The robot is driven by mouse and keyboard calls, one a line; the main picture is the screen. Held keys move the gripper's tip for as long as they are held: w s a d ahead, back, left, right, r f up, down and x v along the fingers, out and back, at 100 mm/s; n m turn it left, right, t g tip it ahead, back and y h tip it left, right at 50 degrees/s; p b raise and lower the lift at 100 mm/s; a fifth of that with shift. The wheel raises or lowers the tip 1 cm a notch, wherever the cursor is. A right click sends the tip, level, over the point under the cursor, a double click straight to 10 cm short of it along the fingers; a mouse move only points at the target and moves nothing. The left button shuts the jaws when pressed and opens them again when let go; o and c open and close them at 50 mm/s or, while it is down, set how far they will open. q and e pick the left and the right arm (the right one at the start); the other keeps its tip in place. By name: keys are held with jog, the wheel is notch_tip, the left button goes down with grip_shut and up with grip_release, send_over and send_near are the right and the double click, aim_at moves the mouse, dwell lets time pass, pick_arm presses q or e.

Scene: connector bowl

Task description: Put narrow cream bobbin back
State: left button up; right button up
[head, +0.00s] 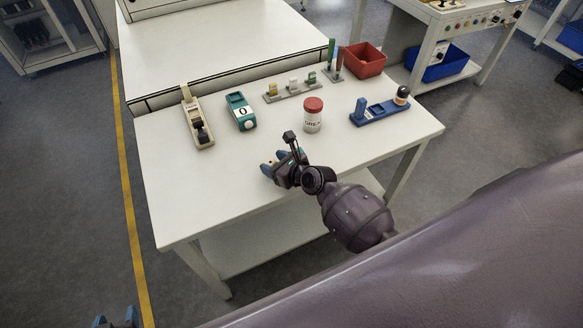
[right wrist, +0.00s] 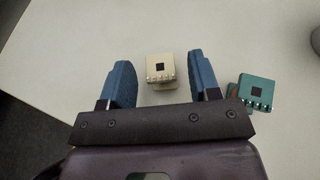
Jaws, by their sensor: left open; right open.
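In the right wrist view a small cream bobbin (right wrist: 160,68) with a black square on top and metal pins along one side sits on the table. It is between and slightly beyond the fingertips of my right gripper (right wrist: 163,72), which is open and empty. In the head view my right gripper (head: 271,165) is low over the table's front part and largely hides what is there. A teal bobbin (right wrist: 257,91) of similar form is just right of the right finger. My left gripper (head: 116,320) is open at the bottom left of the head view, away from the table.
The white table (head: 190,205) also holds a grey rack (head: 291,93) with cream, white and green pieces, a red-lidded jar (head: 313,114), a teal device (head: 241,112), a beige device (head: 196,118), a blue holder (head: 378,112) and a red bin (head: 364,60). The front left is clear.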

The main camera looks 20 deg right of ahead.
jog(key=p+v, duration=0.1)
jog(key=v, duration=1)
jog(key=s+d+f+n+h, duration=0.2)
jog(key=s+n, duration=0.6)
jog(key=n, duration=0.8)
jog(key=s+d+f+n+h, duration=0.1)
jog(key=s+d+n+h, duration=0.2)
jog(key=s+n, duration=0.5)
jog(key=n, duration=0.8)
jog(key=shift+d+f+g+h, duration=0.25)
jog(key=shift+f+g+h, duration=0.05)
jog(key=shift+f, duration=0.1)
jog(key=shift+f, duration=0.1)
